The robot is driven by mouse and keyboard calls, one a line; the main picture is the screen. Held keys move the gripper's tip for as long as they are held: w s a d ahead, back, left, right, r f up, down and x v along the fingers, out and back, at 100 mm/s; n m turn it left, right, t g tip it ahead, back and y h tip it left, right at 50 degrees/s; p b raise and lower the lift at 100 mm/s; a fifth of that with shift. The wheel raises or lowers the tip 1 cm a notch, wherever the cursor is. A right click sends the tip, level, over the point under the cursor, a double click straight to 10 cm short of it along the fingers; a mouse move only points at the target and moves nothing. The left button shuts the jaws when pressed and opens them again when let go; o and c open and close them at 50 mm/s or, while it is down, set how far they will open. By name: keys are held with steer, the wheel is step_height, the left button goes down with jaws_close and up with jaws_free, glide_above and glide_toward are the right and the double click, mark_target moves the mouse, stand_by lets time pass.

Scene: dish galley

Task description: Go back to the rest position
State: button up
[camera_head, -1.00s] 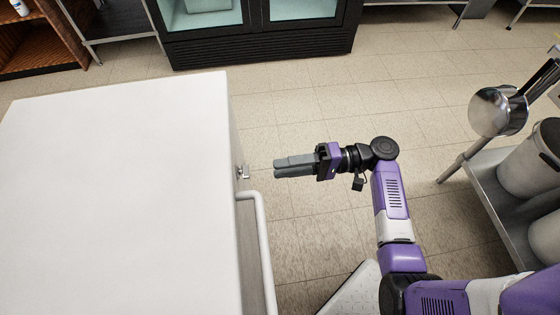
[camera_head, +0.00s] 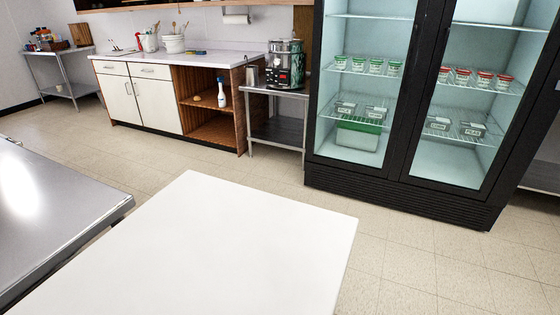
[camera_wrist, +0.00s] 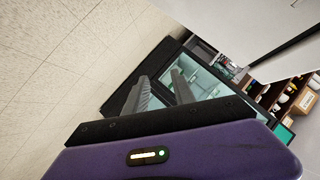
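My gripper (camera_wrist: 164,92) shows only in the wrist view, past its purple housing (camera_wrist: 170,155). Its two grey fingers stand a little apart with nothing between them. My arm and gripper are out of the head view now. The wrist view looks out over the tiled floor (camera_wrist: 60,60) at a slant, with the glass-door fridge beyond the fingers.
A white-topped unit (camera_head: 220,245) stands close in front, with a steel table (camera_head: 50,215) at left. The black-framed fridge (camera_head: 312,140) stands at the back right. A counter (camera_head: 130,97) lines the back wall. Tiled floor (camera_head: 420,270) is free between them.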

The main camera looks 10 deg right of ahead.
steer(key=s+a+r+n+t+p, duration=0.1)
steer(key=s+a+r+n+p, duration=0.2)
steer(key=s+a+r+n, duration=0.2)
steer(key=s+a+r+n+t+y+p, duration=0.1)
steer(key=s+a+r+n, duration=0.4)
steer(key=s+a+r, duration=0.6)
steer(key=s+r+p, duration=0.1)
steer(key=s+r, duration=0.5)
steer(key=r, duration=0.1)
steer(key=shift+a+r+y+p, duration=0.15)
steer(key=shift+a+y+p, duration=0.15)
steer(key=shift+a+p, duration=0.1)
